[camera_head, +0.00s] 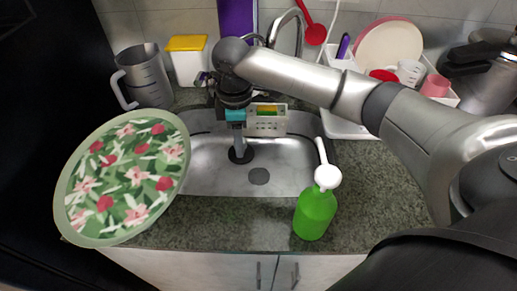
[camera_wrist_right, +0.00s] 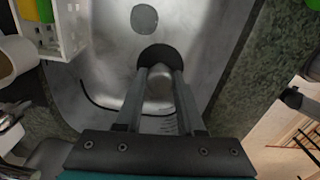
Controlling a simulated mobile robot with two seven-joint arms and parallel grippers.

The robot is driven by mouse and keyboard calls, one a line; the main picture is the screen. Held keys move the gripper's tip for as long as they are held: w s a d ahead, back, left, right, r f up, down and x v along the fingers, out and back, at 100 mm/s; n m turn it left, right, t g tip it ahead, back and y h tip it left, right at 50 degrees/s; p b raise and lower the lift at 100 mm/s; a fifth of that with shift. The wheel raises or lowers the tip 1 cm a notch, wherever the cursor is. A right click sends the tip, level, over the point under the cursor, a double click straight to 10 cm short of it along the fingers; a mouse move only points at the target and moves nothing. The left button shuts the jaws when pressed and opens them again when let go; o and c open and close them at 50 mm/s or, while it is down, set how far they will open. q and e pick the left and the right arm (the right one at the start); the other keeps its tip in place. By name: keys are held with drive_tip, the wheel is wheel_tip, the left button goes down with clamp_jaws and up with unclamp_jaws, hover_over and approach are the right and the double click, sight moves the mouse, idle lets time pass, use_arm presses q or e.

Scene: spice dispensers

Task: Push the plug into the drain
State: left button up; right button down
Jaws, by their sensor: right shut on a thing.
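The steel sink (camera_head: 205,180) is set into the dark speckled counter. My right gripper (camera_head: 239,148) reaches down into it. In the right wrist view, the gripper (camera_wrist_right: 160,78) is shut on the pale grey knob of the plug (camera_wrist_right: 158,52), whose dark round disc shows past the fingertips. In the head view the plug (camera_head: 240,157) is beside the drain (camera_head: 259,177), a grey round disc in the sink floor, behind and left of it. The drain also shows in the wrist view (camera_wrist_right: 144,18). I cannot tell whether the plug touches the sink floor. My left gripper is not in view.
A white caddy (camera_head: 268,122) hangs at the sink's back, near my right gripper. A green soap bottle (camera_head: 316,212) stands at the front right. A floral tray (camera_head: 125,175) is at the left. A dish rack (camera_head: 345,125) stands right. The front of the basin is clear.

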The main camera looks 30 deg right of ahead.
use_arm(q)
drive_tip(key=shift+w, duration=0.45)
use_arm(e)
drive_tip(key=w+d+f+n, duration=0.1)
drive_tip(key=d+f+n, duration=0.5)
drive_tip(key=f+n, duration=0.2)
drive_tip(key=shift+w+f, duration=0.15)
drive_tip(key=shift+w, duration=0.05)
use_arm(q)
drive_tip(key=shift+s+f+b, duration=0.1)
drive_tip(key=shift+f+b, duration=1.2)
use_arm(e)
hover_over(259, 179)
drive_tip(key=shift+a+f, duration=0.1)
drive_tip(key=shift+f, duration=2.75)
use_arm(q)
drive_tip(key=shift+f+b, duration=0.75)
use_arm(e)
drive_tip(key=shift+f, duration=1.25)
drive_tip(key=shift+c, duration=2.2)
unclamp_jaws()
